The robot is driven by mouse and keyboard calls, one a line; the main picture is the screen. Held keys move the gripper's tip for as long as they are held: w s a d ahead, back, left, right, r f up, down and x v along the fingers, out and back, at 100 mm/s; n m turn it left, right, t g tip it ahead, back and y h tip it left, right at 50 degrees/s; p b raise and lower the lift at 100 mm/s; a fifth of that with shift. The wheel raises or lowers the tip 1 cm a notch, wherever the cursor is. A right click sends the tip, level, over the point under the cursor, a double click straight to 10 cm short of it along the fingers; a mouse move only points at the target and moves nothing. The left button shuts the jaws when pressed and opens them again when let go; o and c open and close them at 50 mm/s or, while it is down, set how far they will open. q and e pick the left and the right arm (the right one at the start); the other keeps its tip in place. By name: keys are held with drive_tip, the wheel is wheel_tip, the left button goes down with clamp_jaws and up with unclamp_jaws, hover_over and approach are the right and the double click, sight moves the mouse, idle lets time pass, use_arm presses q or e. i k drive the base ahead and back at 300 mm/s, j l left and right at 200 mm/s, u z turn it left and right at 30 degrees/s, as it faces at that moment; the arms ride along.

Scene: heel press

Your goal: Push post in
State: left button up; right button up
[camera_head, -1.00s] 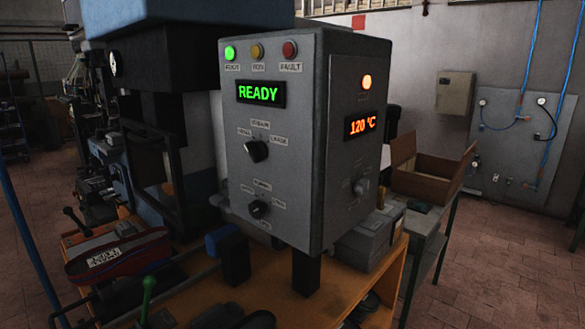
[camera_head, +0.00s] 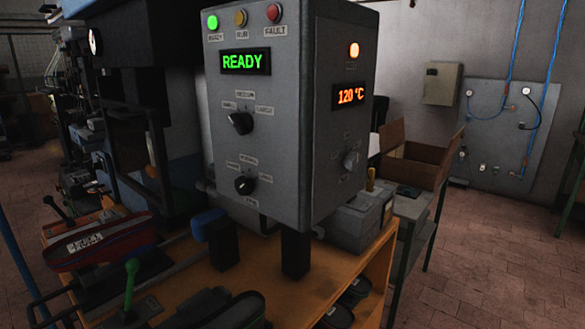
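Neither of my grippers is in view. No part is clearly marked as the post. A short black upright with a blue padded cap (camera_head: 216,238) stands on the orange bench (camera_head: 290,293), left of the control box. It joins a dark horizontal bar on its left. A dark support (camera_head: 295,254) stands under the grey control box (camera_head: 258,145). A lever with a green knob (camera_head: 131,279) stands at the front left.
A dark red, labelled piece (camera_head: 100,243) lies at the left by the blue and black machine (camera_head: 130,90). A grey case (camera_head: 357,219) and an open cardboard box (camera_head: 416,165) are to the right. Dark shoes (camera_head: 350,301) sit on a lower shelf. The right floor is clear.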

sight(100, 286)
drive_tip(key=u, duration=1.25)
